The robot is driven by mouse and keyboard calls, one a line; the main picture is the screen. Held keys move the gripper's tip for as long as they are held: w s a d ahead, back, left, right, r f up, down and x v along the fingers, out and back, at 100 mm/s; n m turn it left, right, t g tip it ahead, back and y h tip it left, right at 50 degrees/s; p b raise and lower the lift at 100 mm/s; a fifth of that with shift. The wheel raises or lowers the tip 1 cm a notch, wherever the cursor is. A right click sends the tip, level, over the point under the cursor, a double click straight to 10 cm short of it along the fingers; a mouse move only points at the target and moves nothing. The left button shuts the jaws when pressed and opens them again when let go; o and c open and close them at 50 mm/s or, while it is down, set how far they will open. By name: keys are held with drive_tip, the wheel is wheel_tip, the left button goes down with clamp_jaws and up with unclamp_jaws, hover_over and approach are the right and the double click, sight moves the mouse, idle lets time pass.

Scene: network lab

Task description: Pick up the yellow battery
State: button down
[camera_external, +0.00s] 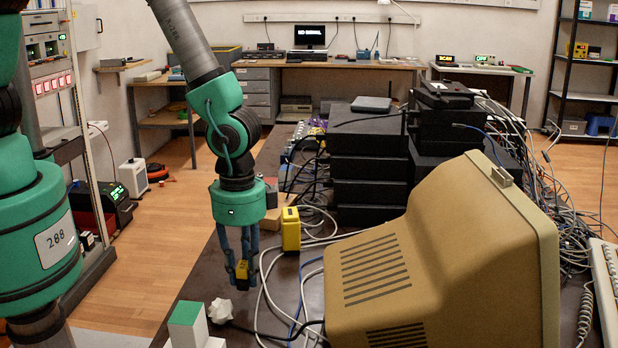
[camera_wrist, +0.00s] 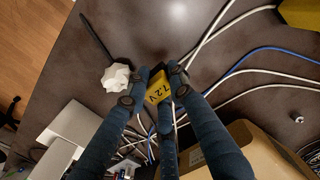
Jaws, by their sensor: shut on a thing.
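The yellow battery (camera_external: 242,274) has a dark end and is between the fingers of my gripper (camera_external: 244,268), which points down over the dark table near its left edge.
A second yellow object (camera_external: 291,229) stands behind the gripper. A crumpled white piece (camera_external: 221,311) and a green-and-white box (camera_external: 187,325) lie in front. A beige monitor (camera_external: 430,265), loose cables and stacked black boxes (camera_external: 368,165) crowd the right.

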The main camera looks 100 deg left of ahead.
drive_tip(key=s, duration=0.6)
drive_tip(key=s+p, duration=0.1)
drive_tip(key=s, duration=0.2)
drive_tip(key=shift+s+a+r, duration=0.2)
drive_tip(key=shift+a+r, duration=0.2)
